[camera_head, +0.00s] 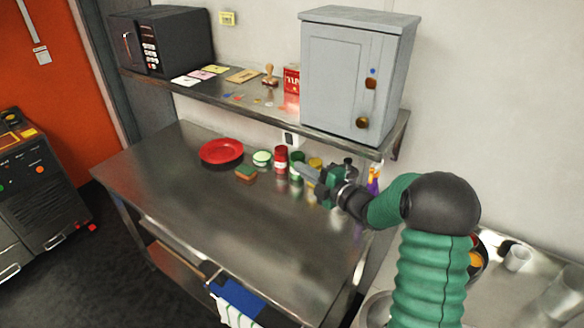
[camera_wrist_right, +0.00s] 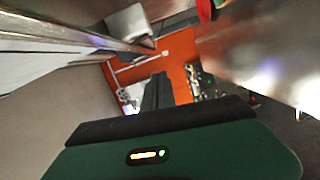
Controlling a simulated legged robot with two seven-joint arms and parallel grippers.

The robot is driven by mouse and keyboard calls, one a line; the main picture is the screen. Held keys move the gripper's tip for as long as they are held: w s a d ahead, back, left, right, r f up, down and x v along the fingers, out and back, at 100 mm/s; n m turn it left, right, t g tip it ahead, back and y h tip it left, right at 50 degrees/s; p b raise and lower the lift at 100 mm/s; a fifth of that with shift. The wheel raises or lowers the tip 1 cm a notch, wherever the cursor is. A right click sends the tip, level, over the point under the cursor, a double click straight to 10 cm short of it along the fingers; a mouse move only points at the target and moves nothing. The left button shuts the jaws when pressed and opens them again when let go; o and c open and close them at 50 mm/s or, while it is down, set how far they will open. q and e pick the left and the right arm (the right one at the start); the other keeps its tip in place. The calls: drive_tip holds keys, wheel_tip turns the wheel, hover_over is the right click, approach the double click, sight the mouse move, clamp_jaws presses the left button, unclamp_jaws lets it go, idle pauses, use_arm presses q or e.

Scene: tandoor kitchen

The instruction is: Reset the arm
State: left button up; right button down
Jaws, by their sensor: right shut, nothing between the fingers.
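My right arm (camera_head: 430,262) comes in from the lower right in the head view, with a green sleeve and a dark elbow. My right gripper (camera_head: 308,174) is at its end, above the back right part of the steel table (camera_head: 215,225), close to a row of jars. Its fingers point left and are shut with nothing between them. In the right wrist view the gripper's dark fingers (camera_wrist_right: 158,93) show close together beyond its green body. My left gripper is not in view.
A red plate (camera_head: 222,151), a sponge (camera_head: 246,173), a red jar (camera_head: 281,159) and other small containers stand at the table's back. The table's front is clear.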

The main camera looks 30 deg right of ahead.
drive_tip(key=s+a+f+m+g+h+b, duration=0.1)
drive_tip(key=s+a+f+m+g+h, duration=0.1)
drive_tip(key=s+a+f+m+g, duration=0.25)
drive_tip(key=s+a+f+m+g+h, duration=0.1)
drive_tip(key=a+f+m+g+h, duration=0.15)
drive_tip(key=a+f+m, duration=0.35)
drive_tip(key=s+a+f+m+g, duration=0.2)
drive_tip(key=s+a, duration=0.2)
drive_tip(key=s, duration=0.2)
drive_tip(key=s+a+f+m+g+y, duration=0.1)
drive_tip(key=s+a+f+m+g, duration=0.2)
drive_tip(key=s, duration=0.3)
drive_tip(key=s+a+f+m+g, duration=0.2)
drive_tip(key=s+a+m+g, duration=0.1)
drive_tip(key=s, duration=0.4)
drive_tip(key=shift+a+f, duration=0.35)
drive_tip(key=shift+a, duration=0.55)
